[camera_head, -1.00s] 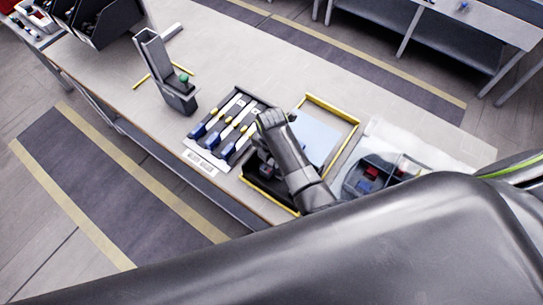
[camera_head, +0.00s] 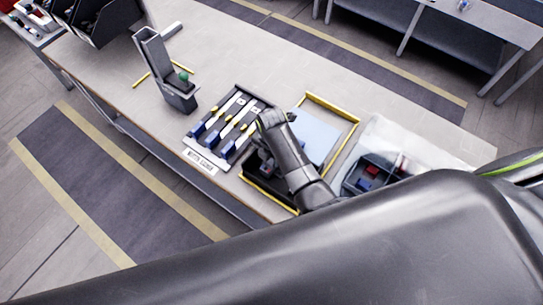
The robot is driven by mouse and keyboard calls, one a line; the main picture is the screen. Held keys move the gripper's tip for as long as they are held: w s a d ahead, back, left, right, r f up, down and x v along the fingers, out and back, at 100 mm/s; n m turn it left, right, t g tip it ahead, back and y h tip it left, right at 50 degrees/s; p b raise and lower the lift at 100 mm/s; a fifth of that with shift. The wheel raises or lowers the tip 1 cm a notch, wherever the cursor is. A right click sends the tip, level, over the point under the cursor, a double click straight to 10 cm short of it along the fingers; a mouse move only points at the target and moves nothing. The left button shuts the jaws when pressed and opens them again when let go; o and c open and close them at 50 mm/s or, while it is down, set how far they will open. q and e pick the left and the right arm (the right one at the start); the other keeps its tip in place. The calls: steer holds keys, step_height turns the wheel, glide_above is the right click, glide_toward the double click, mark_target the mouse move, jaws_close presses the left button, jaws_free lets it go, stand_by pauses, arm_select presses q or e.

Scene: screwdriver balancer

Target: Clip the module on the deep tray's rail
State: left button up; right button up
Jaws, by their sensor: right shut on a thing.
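My right arm reaches over a yellow-edged work area on the bench. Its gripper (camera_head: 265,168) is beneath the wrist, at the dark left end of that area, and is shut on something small. I take this to be the module, but the wrist and dark surroundings hide most of it. The deep tray and its rail cannot be told apart clearly here; a dark tray (camera_head: 262,194) with a yellow edge lies under the gripper. I cannot tell whether the held thing touches a rail. My left gripper is out of view.
A compartment bin (camera_head: 352,184) holds red and blue pieces. A grey upright holder (camera_head: 152,58) stands farther left. The far bench top is clear.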

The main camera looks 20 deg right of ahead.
steer(key=shift+s+f, duration=0.1)
steer(key=shift+f, duration=0.05)
stand_by(0.3)
steer(key=shift+s+f+p, duration=0.15)
steer(key=shift+f+p, duration=0.05)
steer(key=shift+p, duration=0.15)
steer(key=o, duration=1.2)
steer(key=shift+w, duration=0.25)
steer(key=shift+c, duration=0.2)
